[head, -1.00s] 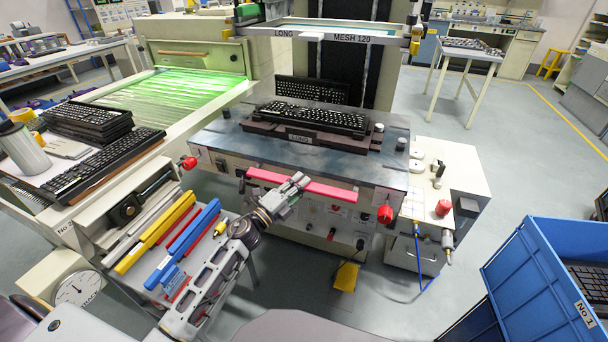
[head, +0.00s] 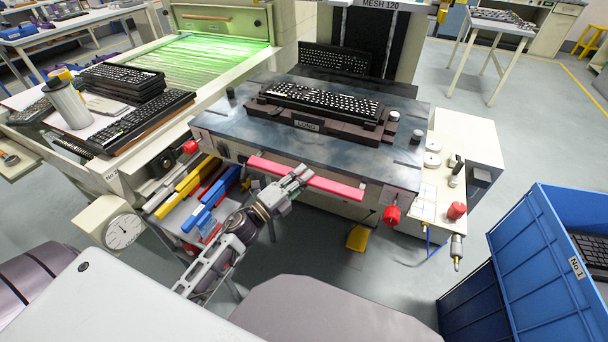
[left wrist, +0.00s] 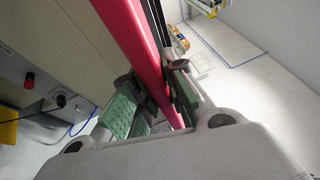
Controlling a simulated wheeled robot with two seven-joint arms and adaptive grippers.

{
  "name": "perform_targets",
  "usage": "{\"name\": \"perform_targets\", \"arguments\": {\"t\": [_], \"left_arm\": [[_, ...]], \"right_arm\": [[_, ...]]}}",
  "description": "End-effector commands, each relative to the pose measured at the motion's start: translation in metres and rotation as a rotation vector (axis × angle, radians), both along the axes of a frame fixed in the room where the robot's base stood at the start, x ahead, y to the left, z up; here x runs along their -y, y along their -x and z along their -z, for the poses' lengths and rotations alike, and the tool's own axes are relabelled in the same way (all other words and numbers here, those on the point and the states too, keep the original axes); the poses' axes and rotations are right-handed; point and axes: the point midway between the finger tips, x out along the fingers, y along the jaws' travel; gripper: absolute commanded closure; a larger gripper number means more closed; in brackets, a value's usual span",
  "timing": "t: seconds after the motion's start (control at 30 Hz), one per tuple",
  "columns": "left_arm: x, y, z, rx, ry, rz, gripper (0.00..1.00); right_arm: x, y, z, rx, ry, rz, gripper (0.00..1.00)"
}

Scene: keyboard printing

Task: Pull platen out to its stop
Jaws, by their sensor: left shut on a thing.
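The platen (head: 245,128) is a dark blue-grey plate on the front of the printing machine. It carries a nest marked LONG (head: 307,124) with a black keyboard (head: 325,102) in it. A red-pink bar handle (head: 335,187) runs along the platen's front edge. My left gripper (head: 300,174) is shut on this handle near its middle. In the left wrist view the handle (left wrist: 132,35) passes between the green-padded fingers (left wrist: 160,108), one on each side. My right gripper is not in view.
Red knobs (head: 391,215) flank the platen front. A blue crate (head: 520,255) marked No 1 stands at right. A bench with stacked keyboards (head: 122,83) and a dryer with green light (head: 205,58) are at left. Grey floor is open between the machine and the crate.

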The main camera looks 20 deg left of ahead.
Motion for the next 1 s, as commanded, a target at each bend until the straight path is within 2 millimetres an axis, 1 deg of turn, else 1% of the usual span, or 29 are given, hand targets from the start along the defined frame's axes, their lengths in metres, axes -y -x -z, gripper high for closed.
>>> {"name": "perform_targets", "arguments": {"t": [0.03, 0.27, 0.3, 0.43, 0.67, 0.8, 1.0], "left_arm": [[0.0012, 0.0018, 0.0033, -0.005, -0.001, 0.004, 1.00], [0.0018, 0.0023, 0.0043, -0.007, -0.001, 0.006, 1.00], [0.0019, 0.0023, 0.0044, -0.007, -0.001, 0.006, 0.82], [0.0016, 0.0019, 0.0036, -0.006, 0.000, 0.005, 0.65], [0.0012, 0.0012, 0.0023, -0.004, 0.000, 0.004, 0.64], [0.0008, 0.0014, 0.0020, -0.003, 0.000, 0.003, 0.64], [-0.0012, 0.0060, 0.0032, -0.004, 0.000, 0.003, 0.64]], "right_arm": [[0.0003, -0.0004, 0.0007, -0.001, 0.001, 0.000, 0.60], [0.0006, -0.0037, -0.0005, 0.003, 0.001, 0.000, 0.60], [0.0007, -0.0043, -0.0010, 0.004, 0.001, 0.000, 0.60], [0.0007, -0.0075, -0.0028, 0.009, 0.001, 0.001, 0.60], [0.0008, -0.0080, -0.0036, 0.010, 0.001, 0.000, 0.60], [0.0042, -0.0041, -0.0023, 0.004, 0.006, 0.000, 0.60], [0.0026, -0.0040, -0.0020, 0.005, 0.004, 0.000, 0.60]]}}
